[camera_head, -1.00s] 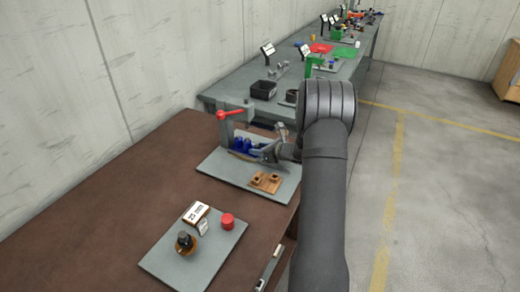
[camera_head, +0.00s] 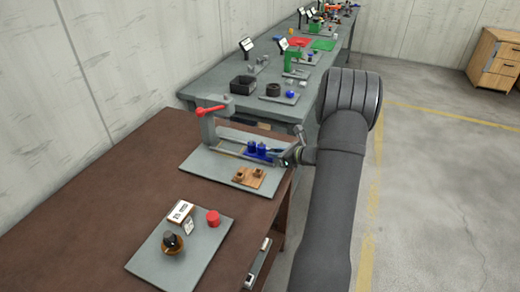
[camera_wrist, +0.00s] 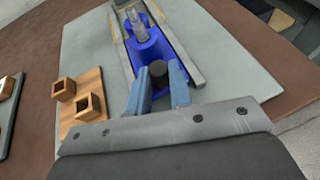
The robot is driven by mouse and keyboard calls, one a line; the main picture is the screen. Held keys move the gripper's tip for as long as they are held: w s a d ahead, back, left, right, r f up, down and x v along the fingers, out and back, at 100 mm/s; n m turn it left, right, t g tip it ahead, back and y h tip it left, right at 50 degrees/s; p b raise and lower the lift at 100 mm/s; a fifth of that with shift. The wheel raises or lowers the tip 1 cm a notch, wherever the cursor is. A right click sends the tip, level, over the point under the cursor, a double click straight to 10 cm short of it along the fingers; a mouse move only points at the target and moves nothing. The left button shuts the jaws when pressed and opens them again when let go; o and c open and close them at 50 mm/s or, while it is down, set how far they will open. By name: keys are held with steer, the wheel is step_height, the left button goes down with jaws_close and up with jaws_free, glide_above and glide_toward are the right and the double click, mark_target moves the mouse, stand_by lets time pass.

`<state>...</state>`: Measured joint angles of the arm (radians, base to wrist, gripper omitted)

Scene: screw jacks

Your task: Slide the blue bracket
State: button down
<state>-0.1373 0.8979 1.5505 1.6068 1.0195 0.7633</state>
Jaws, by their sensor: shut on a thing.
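The blue bracket (camera_head: 258,151) sits between grey rails on a grey plate, to the right of a grey frame with a red handle. In the wrist view the blue bracket (camera_wrist: 149,48) carries metallic cylinders and has a dark round knob (camera_wrist: 158,74) at its near end. My gripper (camera_wrist: 160,80) is shut on that knob, with one blue-grey finger on each side. In the head view my gripper (camera_head: 283,158) is at the right end of the bracket. The fingertips are small there, and the contact is clearer in the wrist view.
A wooden block with square sockets (camera_head: 249,176) lies in front of the rails. The grey frame with the red handle (camera_head: 211,110) stands at their left end. A second plate (camera_head: 195,250) holds a red cylinder (camera_head: 213,218) and a dark knob. Another workbench stands behind.

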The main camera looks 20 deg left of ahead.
steer(key=shift+d, duration=0.5)
steer(key=c, duration=1.3)
jaws_free()
steer(key=shift+d, duration=0.1)
steer(key=v, duration=1.7)
steer(key=shift+s, duration=0.1)
